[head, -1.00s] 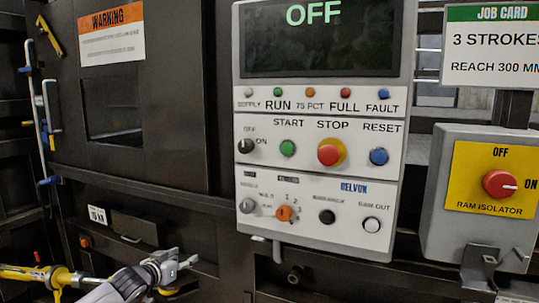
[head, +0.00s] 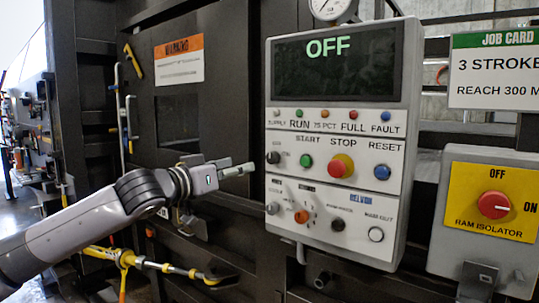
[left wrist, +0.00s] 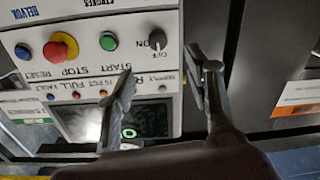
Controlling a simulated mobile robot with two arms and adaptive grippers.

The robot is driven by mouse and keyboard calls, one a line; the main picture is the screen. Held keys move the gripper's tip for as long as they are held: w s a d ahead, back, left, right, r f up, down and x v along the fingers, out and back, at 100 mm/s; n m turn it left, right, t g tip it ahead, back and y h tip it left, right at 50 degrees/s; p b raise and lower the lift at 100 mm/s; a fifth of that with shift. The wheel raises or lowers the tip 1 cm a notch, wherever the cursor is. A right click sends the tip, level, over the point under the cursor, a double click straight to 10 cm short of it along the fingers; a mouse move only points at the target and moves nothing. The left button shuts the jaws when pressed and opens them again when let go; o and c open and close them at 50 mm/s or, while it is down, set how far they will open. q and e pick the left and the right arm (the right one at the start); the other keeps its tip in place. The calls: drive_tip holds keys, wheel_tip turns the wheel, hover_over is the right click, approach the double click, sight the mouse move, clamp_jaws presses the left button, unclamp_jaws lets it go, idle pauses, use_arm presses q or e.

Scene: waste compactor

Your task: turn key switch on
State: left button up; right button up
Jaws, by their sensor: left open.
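The grey control panel (head: 333,140) has a screen reading OFF. A small dark rotary switch (head: 273,157) marked OFF and ON sits at its left edge; in the left wrist view it also shows (left wrist: 158,22), upside down. A grey switch (head: 272,208) sits lower left on the panel, its label too small to read. I cannot tell which of the two takes a key. My left gripper (head: 238,170) is open and empty, just left of the panel near the OFF/ON switch. In the left wrist view its fingers (left wrist: 166,75) point towards that switch, apart from it. My right gripper is out of view.
Green start (head: 306,161), red stop (head: 341,166) and blue reset (head: 381,171) buttons are right of the OFF/ON switch. An orange selector (head: 302,216) is below. The ram isolator box (head: 490,210) stands at right. A yellow-handled tool (head: 150,264) is below my left arm.

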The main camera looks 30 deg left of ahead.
sight(270, 159)
use_arm(q)
drive_tip(key=w+p, duration=0.1)
drive_tip(key=w, duration=0.3)
drive_tip(key=w+p, duration=0.2)
drive_tip(key=w, duration=0.2)
drive_tip(key=w+d+p, duration=0.1)
drive_tip(key=w+p, duration=0.1)
drive_tip(key=w, duration=0.2)
drive_tip(key=shift+w+d+r, duration=0.1)
drive_tip(key=shift+w+r, duration=0.05)
drive_tip(key=shift+w, duration=0.45)
drive_tip(key=c, duration=0.5)
clamp_jaws()
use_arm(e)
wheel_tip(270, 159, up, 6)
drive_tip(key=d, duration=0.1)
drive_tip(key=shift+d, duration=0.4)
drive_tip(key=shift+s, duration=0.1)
